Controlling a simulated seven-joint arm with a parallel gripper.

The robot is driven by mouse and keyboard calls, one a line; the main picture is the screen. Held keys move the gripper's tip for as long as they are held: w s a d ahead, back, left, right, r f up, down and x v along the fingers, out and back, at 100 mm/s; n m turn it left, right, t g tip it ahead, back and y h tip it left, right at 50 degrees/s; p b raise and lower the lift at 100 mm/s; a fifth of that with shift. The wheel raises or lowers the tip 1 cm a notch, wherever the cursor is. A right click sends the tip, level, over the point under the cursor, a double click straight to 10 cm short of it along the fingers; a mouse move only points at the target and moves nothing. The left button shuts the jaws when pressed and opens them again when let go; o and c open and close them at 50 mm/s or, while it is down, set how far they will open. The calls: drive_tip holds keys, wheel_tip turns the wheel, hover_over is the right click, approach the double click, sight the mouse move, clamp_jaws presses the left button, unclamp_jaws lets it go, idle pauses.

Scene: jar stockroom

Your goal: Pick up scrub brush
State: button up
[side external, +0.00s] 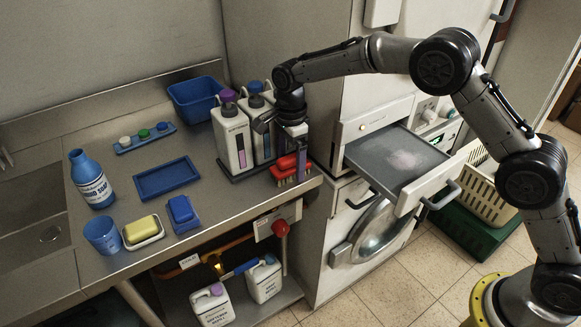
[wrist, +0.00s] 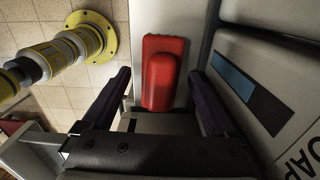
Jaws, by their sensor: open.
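The scrub brush (side external: 289,168) has a red back and handle and pale bristles. It lies on the steel counter near its right front corner in the side view. In the wrist view the red scrub brush (wrist: 164,75) lies ahead, between the lines of the two dark fingers. My gripper (side external: 302,155) points down over the brush, its fingers around or just above it; the exact height is hard to tell. In the wrist view my gripper (wrist: 165,90) is open, with a finger on each side and nothing held.
White jugs (side external: 233,138) stand in a dark tray close to the left of my gripper. The pulled-out drawer (side external: 395,160) and the white cabinet are to the right. A blue tray (side external: 166,178), a blue bottle (side external: 92,180) and a soap dish (side external: 143,232) stand farther left.

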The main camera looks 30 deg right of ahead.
drive_tip(key=shift+f, duration=0.15)
clamp_jaws()
idle(0.4)
drive_tip(key=shift+r, duration=0.75)
drive_tip(key=s+d+r, duration=0.3)
drive_tip(key=s+r, duration=0.8)
drive_tip(key=s, duration=0.2)
drive_tip(key=shift+s+d+r, duration=0.3)
